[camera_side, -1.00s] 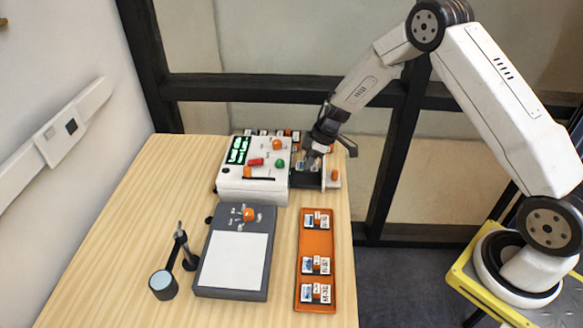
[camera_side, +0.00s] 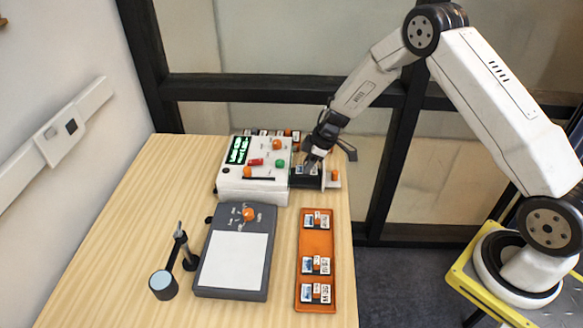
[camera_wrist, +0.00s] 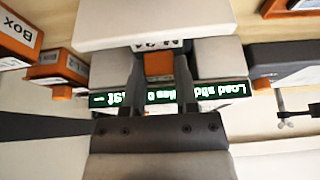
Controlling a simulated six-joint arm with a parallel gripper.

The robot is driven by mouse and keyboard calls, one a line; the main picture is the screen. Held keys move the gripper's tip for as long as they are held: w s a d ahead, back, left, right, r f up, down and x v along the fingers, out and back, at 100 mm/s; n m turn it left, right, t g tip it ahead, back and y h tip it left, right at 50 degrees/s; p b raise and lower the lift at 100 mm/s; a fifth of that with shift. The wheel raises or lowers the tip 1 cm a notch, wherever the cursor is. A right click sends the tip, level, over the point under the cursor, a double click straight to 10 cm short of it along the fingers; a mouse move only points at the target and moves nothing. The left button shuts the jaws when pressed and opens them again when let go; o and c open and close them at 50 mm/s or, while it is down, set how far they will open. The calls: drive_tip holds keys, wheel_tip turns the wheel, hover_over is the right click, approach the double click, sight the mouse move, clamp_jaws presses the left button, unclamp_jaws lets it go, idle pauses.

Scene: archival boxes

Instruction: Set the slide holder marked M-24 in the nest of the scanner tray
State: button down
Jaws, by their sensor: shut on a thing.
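My gripper (camera_side: 310,164) is over the dark scanner tray (camera_side: 296,184), which sticks out of the right side of the white scanner (camera_side: 240,185). In the wrist view my gripper (camera_wrist: 158,75) is shut on the orange knob of a slide holder (camera_wrist: 158,65). Part of an upside-down label by the knob seems to end in 24; the rest is cut off. The holder is low at the tray, mostly hidden by the fingers in the side view. I cannot tell whether it rests in the nest.
An orange rack (camera_side: 317,243) holds three slide holders with a gap between the upper two. A grey light pad (camera_side: 233,262) and a loupe on a stand (camera_side: 164,285) are left of it. Box-like items (camera_side: 262,132) stand behind the scanner. The left of the table is clear.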

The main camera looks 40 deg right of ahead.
drive_tip(key=shift+f, duration=0.15)
drive_tip(key=shift+f, duration=0.5)
drive_tip(key=shift+f, duration=0.4)
idle(0.8)
drive_tip(key=shift+c, duration=1.5)
unclamp_jaws()
drive_tip(key=shift+r, duration=3.5)
